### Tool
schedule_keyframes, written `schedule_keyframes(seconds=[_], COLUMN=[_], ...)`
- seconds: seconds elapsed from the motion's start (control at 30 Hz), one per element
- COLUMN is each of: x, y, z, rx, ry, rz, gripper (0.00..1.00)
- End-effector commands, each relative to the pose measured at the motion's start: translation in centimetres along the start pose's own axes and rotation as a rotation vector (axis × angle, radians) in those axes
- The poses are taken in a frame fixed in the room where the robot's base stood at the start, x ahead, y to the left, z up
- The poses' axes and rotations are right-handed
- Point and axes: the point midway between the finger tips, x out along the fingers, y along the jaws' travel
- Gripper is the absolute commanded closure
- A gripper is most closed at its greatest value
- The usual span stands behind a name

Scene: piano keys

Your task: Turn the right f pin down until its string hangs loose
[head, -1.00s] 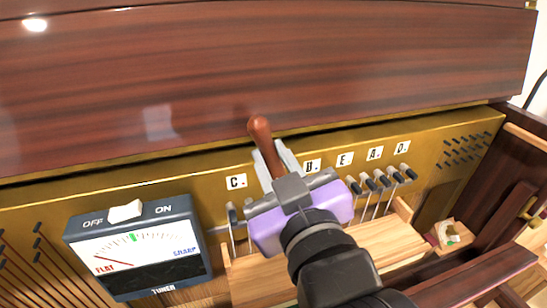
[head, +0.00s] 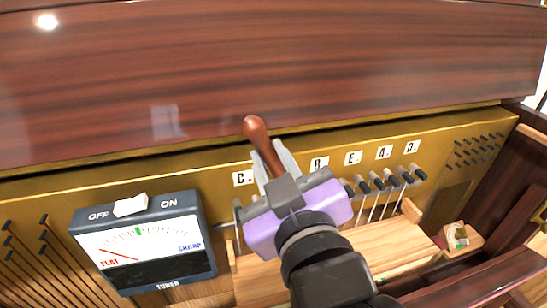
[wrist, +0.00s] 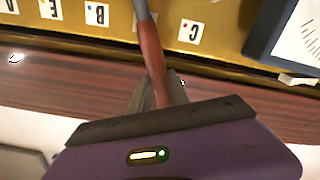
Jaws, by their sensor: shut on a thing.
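My gripper (head: 268,165) is shut on the red-brown wooden handle of a tuning lever (head: 256,135). The handle also shows in the wrist view (wrist: 152,50), where its grey metal shaft runs up past the top edge. The lever stands in front of the brass panel, between the C label (head: 244,177) and the B label (head: 319,163). The F label and the right f pin are hidden behind my gripper and lever, so I cannot tell whether the lever sits on the pin. The tuner (head: 145,245) has its red needle on the FLAT side.
Several dark-topped pins with strings (head: 377,182) stand right of my gripper under the E, A and D labels. A wooden ledge (head: 385,243) lies below them. A large reddish wooden panel (head: 350,70) rises above the brass. More pins stand far right (head: 478,150).

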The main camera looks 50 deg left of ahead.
Motion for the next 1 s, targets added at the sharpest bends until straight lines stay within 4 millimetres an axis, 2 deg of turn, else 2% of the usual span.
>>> schedule_keyframes(seconds=[0.23,0.87,0.9,1.0], x=[0.05,0.06,0.05,0.04], y=[-0.87,-1.37,-1.29,-1.25], z=[0.15,0.23,0.17,0.14], rx=[-0.049,-0.087,-0.086,-0.085], ry=[-0.001,-0.002,-0.003,-0.002], rz=[-0.003,-0.003,-0.003,-0.002], gripper=[1.0,1.0,0.71,0.51])
